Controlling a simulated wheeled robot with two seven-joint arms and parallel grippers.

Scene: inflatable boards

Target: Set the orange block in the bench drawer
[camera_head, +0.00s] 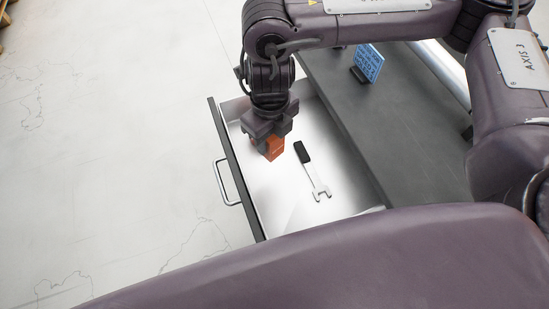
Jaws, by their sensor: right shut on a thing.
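The bench drawer (330,212) is pulled out from under the dark bench top, with a white inside, a dark front and a metal handle on its left. My right gripper (268,140) points down into the drawer near its front side and is shut on the orange block (274,150). The block is partly hidden by the fingers. I cannot tell whether its underside touches the drawer floor. My left gripper is not in view.
A wrench (314,176) with a black handle lies in the drawer, just right of the block. A small blue sign (369,62) stands on the dark bench top (385,130). The pale floor left of the drawer is clear.

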